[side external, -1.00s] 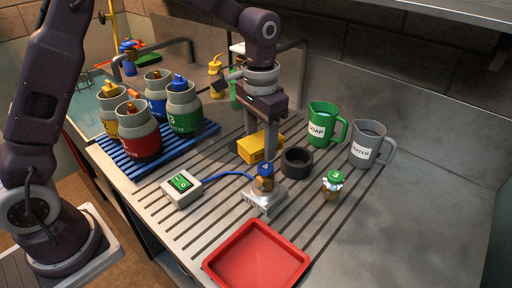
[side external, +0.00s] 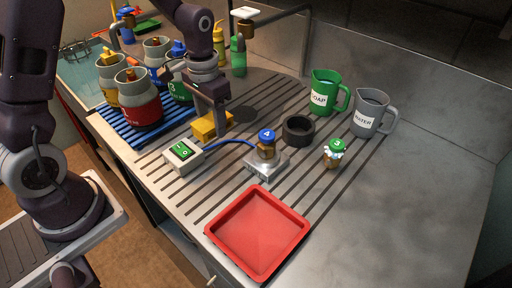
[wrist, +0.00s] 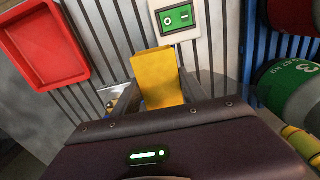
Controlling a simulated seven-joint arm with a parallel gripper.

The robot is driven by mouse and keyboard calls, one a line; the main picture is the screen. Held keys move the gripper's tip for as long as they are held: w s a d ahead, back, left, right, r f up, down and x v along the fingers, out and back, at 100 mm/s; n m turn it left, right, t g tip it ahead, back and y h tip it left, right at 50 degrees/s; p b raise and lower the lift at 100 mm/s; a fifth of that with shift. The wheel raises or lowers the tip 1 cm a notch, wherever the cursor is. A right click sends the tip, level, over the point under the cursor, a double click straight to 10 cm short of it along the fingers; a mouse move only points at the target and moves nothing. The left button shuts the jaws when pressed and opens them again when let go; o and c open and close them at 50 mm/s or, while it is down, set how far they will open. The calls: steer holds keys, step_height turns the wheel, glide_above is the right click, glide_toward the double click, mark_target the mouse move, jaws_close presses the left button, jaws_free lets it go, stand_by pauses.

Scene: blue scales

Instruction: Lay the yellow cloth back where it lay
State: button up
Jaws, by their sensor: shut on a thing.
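My gripper (side external: 218,130) is shut on the yellow cloth (side external: 206,127), which looks like a thick folded block. The gripper points down over the grooved drainboard, just right of and behind the white box with the green display (side external: 183,155). In the wrist view the cloth (wrist: 158,78) sits between my two fingers, with its far end close to the white box (wrist: 178,18). The cloth is low over the board; I cannot tell whether it touches. Its far side is partly hidden by my fingers in the side external view.
A scale (side external: 266,164) bearing a blue-capped jar marked 4 (side external: 266,145) stands to the right, cabled to the box. A blue rack (side external: 130,126) with several canisters is left.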

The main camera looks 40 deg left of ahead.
steer(key=s+d+m, duration=0.4)
steer(key=m, duration=1.3)
glide_above(213, 190)
steer(key=shift+m, duration=0.3)
step_height(213, 190, down, 9)
steer(key=o, duration=1.5)
steer(key=shift+f, duration=0.1)
